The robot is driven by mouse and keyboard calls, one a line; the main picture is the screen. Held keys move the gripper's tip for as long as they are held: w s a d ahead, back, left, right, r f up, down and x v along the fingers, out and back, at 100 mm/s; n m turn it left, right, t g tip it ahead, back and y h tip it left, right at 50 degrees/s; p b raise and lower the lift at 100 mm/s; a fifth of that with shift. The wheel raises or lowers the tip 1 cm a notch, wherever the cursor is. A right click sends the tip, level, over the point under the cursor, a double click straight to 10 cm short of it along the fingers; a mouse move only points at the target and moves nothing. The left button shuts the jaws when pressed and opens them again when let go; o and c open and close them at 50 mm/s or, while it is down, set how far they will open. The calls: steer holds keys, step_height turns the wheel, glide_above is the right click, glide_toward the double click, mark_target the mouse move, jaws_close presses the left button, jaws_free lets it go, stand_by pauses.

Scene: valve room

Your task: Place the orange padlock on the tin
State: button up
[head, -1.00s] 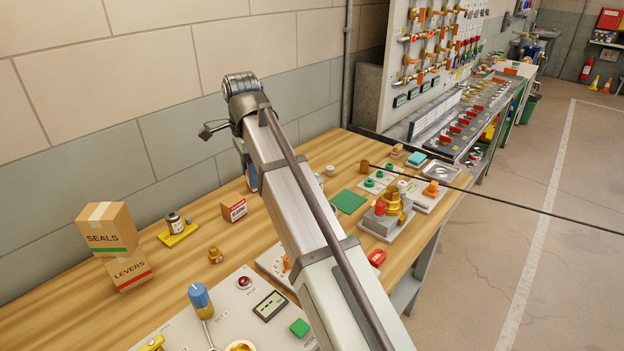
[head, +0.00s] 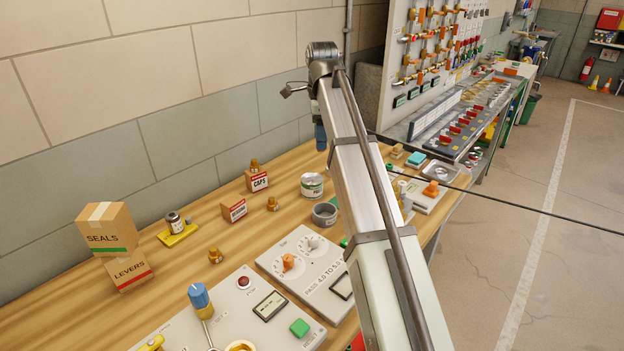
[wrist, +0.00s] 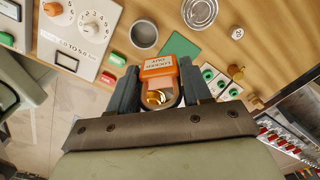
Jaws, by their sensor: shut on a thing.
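The orange padlock (wrist: 158,66) is between my gripper's two dark fingers in the wrist view, with a pale label on its face. My gripper (wrist: 160,82) is shut on it. The tin (head: 312,184) is a short round can with a white and green label, standing on the bench left of my arm in the head view. Its round metal top (wrist: 200,12) shows at the top edge of the wrist view, apart from the padlock. In the head view my arm hides the padlock and most of my gripper.
A grey ring (head: 324,213) stands close to the tin. A caps box (head: 257,180) with a brass fitting on top is to the tin's left. A dial panel (head: 305,262) lies in front. A flat green square (wrist: 182,46) lies near the padlock in the wrist view.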

glide_toward(312, 178)
steer(key=shift+f, duration=2.75)
steer(key=shift+f, duration=0.2)
steer(key=o, duration=1.1)
steer(key=shift+r, duration=0.15)
step_height(312, 178, up, 12)
steer(key=shift+o, duration=0.2)
